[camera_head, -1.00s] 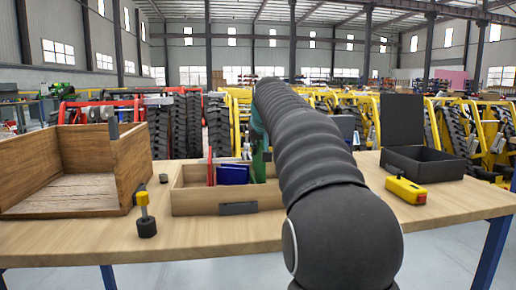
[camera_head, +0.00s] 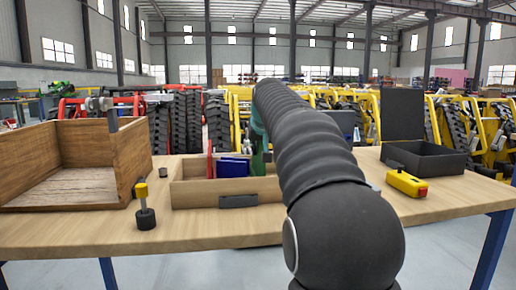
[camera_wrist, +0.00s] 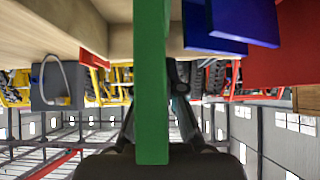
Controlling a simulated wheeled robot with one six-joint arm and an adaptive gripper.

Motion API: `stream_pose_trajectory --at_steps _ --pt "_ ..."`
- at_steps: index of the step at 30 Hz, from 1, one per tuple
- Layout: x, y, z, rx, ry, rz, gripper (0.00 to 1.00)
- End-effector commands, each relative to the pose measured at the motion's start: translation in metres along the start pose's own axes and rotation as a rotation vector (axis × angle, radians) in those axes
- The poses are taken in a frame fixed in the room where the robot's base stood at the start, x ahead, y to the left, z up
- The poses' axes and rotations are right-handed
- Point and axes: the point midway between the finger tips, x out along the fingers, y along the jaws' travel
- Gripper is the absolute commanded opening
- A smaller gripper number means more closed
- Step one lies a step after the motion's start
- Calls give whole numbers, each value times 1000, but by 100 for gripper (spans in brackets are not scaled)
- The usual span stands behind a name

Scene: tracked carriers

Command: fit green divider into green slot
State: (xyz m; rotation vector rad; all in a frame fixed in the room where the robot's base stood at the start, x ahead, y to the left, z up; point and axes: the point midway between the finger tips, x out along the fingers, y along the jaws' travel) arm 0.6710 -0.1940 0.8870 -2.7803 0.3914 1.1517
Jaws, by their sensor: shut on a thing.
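The green divider (camera_wrist: 152,80) is a tall flat board, upright in the middle of the wrist view. My gripper (camera_wrist: 155,135) is shut on it. In the head view only a green strip (camera_head: 257,158) shows beside my dark arm, over the right part of a low wooden tray (camera_head: 190,197). The arm hides the gripper and much of the divider there. I cannot make out the green slot, nor whether the divider's lower edge is in it. A red divider (camera_head: 210,163) and a blue one (camera_head: 233,168) stand in the tray left of the green.
A large open wooden crate (camera_head: 130,165) stands at the left. A yellow-topped black post (camera_head: 146,218) stands before it. A yellow box with a red end (camera_head: 407,183) and an open black case (camera_head: 430,160) are at the right. The table's front is mostly clear.

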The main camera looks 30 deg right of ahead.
Motion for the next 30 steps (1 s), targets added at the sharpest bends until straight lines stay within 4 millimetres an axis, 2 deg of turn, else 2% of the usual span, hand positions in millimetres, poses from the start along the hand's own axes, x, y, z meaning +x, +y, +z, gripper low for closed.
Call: stream_pose_trajectory --at_steps 29,30 --pt "15 0 15 0 0 0 0" --pt "14 0 15 0 0 0 12"
